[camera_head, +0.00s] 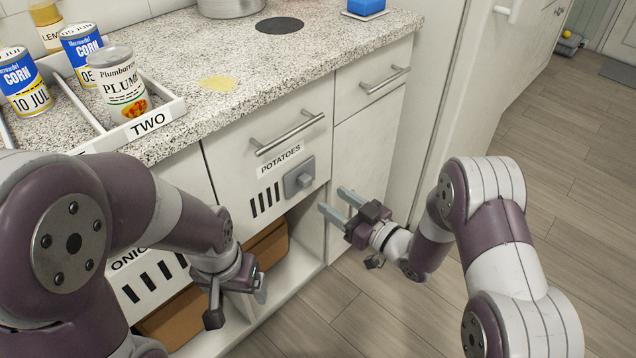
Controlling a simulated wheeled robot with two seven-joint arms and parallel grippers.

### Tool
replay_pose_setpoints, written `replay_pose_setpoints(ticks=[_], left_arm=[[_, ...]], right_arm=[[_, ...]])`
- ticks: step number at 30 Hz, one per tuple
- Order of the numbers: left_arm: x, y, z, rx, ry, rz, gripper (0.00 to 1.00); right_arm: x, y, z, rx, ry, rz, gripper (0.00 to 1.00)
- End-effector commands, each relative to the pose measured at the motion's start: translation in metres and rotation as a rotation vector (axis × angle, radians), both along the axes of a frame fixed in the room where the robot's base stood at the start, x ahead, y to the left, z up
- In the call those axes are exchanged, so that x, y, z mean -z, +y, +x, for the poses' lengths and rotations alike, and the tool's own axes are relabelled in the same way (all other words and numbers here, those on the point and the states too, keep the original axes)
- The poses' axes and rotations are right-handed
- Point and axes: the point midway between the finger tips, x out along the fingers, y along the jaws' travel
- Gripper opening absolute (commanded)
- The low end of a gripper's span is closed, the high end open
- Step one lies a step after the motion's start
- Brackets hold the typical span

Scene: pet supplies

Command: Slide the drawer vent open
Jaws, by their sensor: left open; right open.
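The drawer front labelled POTATOES (235,150) is shut and has a bar handle (287,133). Its vent (265,198) shows several dark upright slots. A grey vent slider plate with a raised knob (299,178) sits just right of the slots. My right gripper (333,200) is open and empty, its two fingers pointing left, a little below and right of the slider, apart from it. My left gripper (237,305) is open and empty, low in front of the ONIONS drawer's right side. My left arm hides part of that drawer.
The ONIONS drawer (143,285) has its own dark slots. Brown boxes (265,250) sit in the open space below. The counter (240,60) holds cans in a white divided tray (165,112). The floor (375,315) at right is clear.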

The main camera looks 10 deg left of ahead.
Motion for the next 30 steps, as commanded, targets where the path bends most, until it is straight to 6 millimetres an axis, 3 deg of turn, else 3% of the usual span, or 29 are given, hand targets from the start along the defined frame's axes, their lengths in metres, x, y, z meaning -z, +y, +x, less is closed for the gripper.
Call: replay_pose_setpoints(ticks=[3, 7, 23, 26, 28, 30], left_arm=[[-0.009, 0.000, 0.000, 0.000, 0.000, 0.000, 0.85], [-0.011, 0.000, 0.000, 0.000, 0.000, 0.000, 0.85], [-0.011, 0.000, 0.000, 0.000, 0.000, 0.000, 0.85], [-0.011, 0.000, 0.000, 0.000, 0.000, 0.000, 0.85], [-0.011, 0.000, 0.000, 0.000, 0.000, 0.000, 0.85], [-0.011, 0.000, 0.000, 0.000, 0.000, 0.000, 0.85]], right_arm=[[-0.003, -0.021, -0.015, 0.003, 0.002, 0.000, 0.53], [-0.001, -0.032, -0.025, 0.001, 0.001, 0.000, 0.53], [0.001, -0.035, -0.027, -0.001, 0.000, -0.002, 0.53], [0.020, -0.038, -0.025, 0.016, 0.057, -0.076, 0.53], [0.059, -0.051, -0.027, 0.075, 0.192, -0.213, 0.53], [0.097, -0.082, -0.035, 0.181, 0.389, -0.406, 0.53]])
